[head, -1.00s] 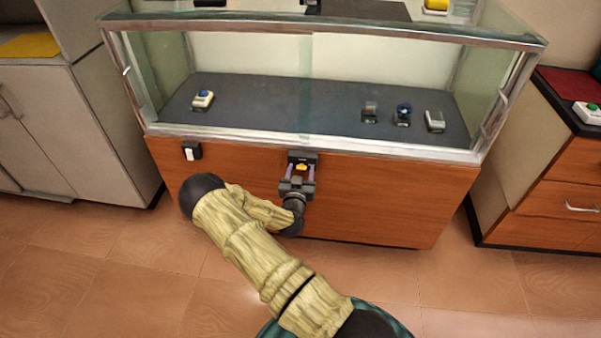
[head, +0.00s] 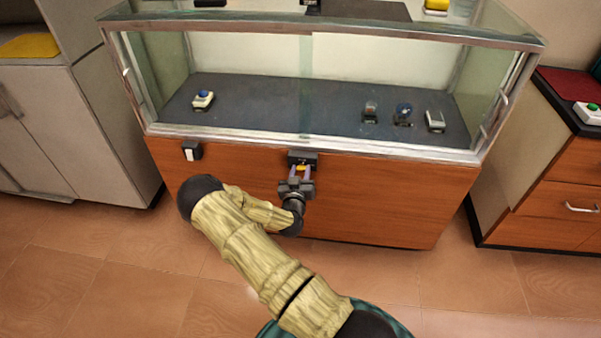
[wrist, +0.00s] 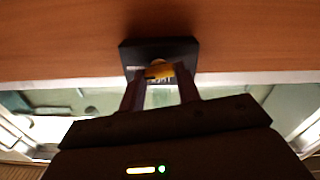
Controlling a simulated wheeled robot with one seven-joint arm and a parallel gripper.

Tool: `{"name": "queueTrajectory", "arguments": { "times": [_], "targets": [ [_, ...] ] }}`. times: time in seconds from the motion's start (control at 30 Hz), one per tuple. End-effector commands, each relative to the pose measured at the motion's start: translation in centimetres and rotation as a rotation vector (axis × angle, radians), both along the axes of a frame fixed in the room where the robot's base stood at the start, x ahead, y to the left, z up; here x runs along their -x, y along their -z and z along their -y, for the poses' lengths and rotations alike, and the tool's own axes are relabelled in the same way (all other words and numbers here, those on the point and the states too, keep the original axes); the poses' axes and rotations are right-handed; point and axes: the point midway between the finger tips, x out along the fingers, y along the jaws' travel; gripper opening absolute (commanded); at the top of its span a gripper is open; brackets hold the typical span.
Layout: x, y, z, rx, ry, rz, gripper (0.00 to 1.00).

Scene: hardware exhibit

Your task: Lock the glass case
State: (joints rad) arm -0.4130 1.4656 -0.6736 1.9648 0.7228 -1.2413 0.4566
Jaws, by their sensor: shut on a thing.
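The glass case (head: 390,195) stands in front of me, with a metal-framed glass top over a wooden front. A small dark box (head: 303,155) is fixed high on the wooden front, just below the metal rim. A yellow knob-like part (head: 302,168) sticks out of it; it also shows in the wrist view (wrist: 158,70) against the dark box (wrist: 160,49). My gripper (head: 301,170) is at this box, its two purple fingers shut on the yellow part from both sides. In the wrist view my gripper (wrist: 164,76) partly hides it. The knob's exact turn is unclear.
A white switch on a dark plate (head: 192,151) is on the case front to the left. Several small devices sit inside on the dark shelf (head: 260,110). A grey cabinet (head: 110,140) stands left, a wooden drawer unit (head: 560,180) right. Open floor lies in front.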

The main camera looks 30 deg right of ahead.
Motion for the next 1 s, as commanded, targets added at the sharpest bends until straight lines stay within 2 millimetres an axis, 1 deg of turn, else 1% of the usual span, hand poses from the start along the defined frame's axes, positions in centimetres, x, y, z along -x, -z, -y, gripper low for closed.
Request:
{"name": "queueTrajectory", "arguments": {
  "times": [1.0],
  "targets": [
    [-0.22,0.34,-0.39,0.782,-0.004,-0.526,0.1]
  ]
}}
